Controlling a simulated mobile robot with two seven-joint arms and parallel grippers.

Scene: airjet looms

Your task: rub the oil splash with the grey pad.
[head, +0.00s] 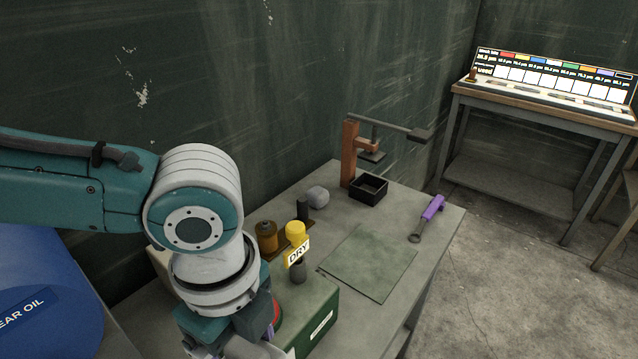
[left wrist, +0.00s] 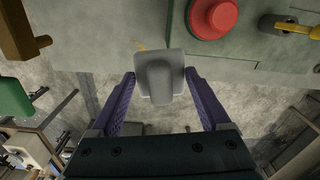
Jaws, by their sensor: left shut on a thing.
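My left gripper (left wrist: 158,85) has purple fingers and is shut on a grey pad (left wrist: 158,62) with a rounded grip. The pad sits between the fingertips, over a grey-green surface near its edge. A small amber mark (left wrist: 141,46) shows at the pad's far left edge; it may be part of the oil splash, the rest hidden by the pad. Whether the pad touches the surface, I cannot tell. In the head view my left gripper (head: 258,346) is at the bottom edge, partly cut off, and the pad cannot be made out. My right gripper is not in view.
A red button (left wrist: 213,16) is right of the pad. In the head view, a green box (head: 318,318) stands near my arm, with a yellow DRY sign (head: 298,252). A black tray (head: 369,189), grey block (head: 318,196) and purple-handled tool (head: 428,217) are on the table.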

